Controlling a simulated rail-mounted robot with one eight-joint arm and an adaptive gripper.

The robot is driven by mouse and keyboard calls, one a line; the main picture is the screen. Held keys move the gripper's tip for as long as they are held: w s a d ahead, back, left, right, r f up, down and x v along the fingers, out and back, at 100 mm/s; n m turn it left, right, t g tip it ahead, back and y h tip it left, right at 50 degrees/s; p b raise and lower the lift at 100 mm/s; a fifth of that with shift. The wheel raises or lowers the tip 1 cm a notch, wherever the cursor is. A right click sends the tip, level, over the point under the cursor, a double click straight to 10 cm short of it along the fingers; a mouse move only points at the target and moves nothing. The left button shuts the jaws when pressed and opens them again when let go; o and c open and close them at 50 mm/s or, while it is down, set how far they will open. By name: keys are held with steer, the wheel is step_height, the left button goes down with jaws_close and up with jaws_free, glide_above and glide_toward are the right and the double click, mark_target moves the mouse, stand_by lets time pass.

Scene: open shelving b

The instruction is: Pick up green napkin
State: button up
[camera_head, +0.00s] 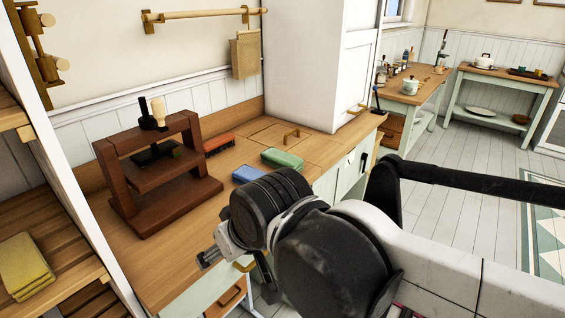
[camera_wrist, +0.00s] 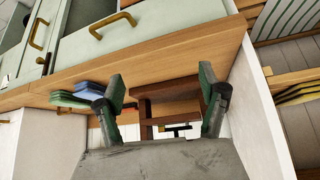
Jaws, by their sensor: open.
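The folded green napkin (camera_head: 282,160) lies flat on the wooden counter, to the right of a folded blue napkin (camera_head: 248,174). In the wrist view the green napkin (camera_wrist: 66,99) is at the left, partly behind the blue napkin (camera_wrist: 92,88) and outside my fingers. My gripper (camera_wrist: 162,95) is open, with its two fingers wide apart and nothing between them. In the head view it is at the counter's front edge, to the lower left of both napkins and apart from them. My wrist hides part of it there.
A brown wooden press (camera_head: 160,172) stands on the counter at the left. A red folded cloth (camera_head: 219,143) lies behind the blue napkin. A tall white cabinet (camera_head: 305,70) stands at the back right. Yellow cloths (camera_head: 25,264) lie on a left shelf. Some counter in front is clear.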

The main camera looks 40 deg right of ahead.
mark_target(287, 162)
steer(key=w+d+f+n, duration=0.1)
steer(key=w+d, duration=0.3)
steer(key=w+d+f+n+y+b, duration=0.1)
steer(key=w+d, duration=0.4)
steer(key=w+d+f+n+y+b, duration=0.1)
steer(key=w+d, duration=0.3)
steer(key=d, duration=0.1)
steer(key=shift+w+t, duration=0.15)
steer(key=shift+t, duration=0.15)
steer(key=w+d+t, duration=0.1)
steer(key=d, duration=0.3)
steer(key=w+d, duration=0.1)
steer(key=d, duration=0.3)
steer(key=d+t, duration=0.1)
steer(key=d, duration=0.4)
steer(key=shift+w+m+t+y, duration=0.3)
steer(key=shift+w+y, duration=0.1)
steer(key=s+d+t, duration=0.2)
steer(key=d+t, duration=0.1)
steer(key=d, duration=1)
steer(key=shift+m+h, duration=0.3)
steer(key=shift+h, duration=0.1)
steer(key=x, duration=0.9)
steer(key=b+x, duration=0.1)
steer(key=x, duration=0.4)
steer(key=shift+s+a+f, duration=0.2)
steer(key=shift+f, duration=0.15)
steer(key=c, duration=1.3)
